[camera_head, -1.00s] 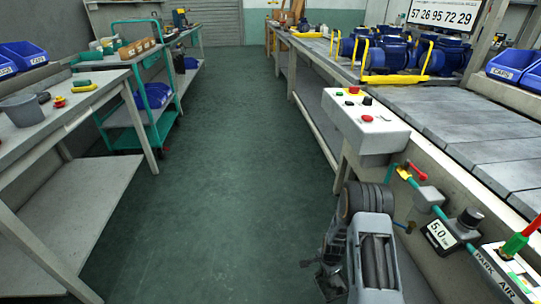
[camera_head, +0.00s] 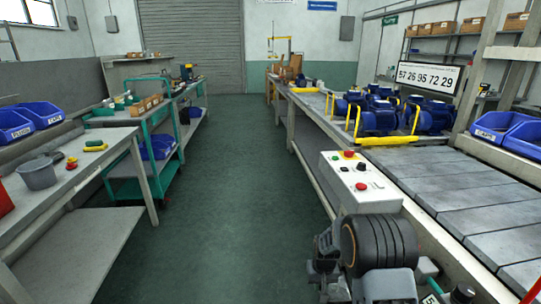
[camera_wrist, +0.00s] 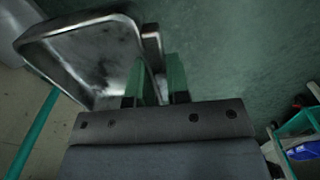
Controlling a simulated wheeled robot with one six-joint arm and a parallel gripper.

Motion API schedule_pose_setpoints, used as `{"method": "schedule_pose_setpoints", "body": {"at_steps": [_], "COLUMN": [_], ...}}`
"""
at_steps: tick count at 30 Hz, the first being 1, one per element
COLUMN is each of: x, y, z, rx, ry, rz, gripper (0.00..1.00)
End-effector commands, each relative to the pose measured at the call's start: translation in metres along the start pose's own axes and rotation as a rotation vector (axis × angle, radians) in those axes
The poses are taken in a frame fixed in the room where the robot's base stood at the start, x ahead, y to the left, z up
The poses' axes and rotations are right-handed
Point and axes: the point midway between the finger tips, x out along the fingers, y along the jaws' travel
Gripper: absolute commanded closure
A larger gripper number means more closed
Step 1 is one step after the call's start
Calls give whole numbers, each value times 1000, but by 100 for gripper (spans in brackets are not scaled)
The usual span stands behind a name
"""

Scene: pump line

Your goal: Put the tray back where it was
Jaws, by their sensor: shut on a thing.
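The metal tray (camera_wrist: 75,62) shows in the upper left of the wrist view, with a grey, worn inner face and a raised rim. My gripper (camera_wrist: 155,82) has green fingers, shut on the tray's edge at its right side. The tray's far left part runs close to the picture edge. In the head view my arm stands at the lower middle right, and I cannot make out the tray there.
A green trolley (camera_head: 110,188) stands left, beside a workbench (camera_head: 113,140) with a grey bucket (camera_head: 38,174). At right are a control box (camera_head: 352,184), grey conveyor (camera_head: 450,190), blue pumps (camera_head: 378,122) and blue bins (camera_head: 492,127). The green floor aisle (camera_head: 228,170) between is clear.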

Motion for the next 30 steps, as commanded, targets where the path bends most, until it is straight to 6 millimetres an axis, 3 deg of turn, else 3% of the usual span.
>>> {"method": "schedule_pose_setpoints", "body": {"at_steps": [1,15,24,30], "x": [-32,-162,-218,-236], "y": [0,0,0,0], "z": [4,37,54,60], "rx": [0,1,2,2], "ry": [0,0,2,2], "rz": [0,0,0,0], "gripper": [100,100,100,100]}}
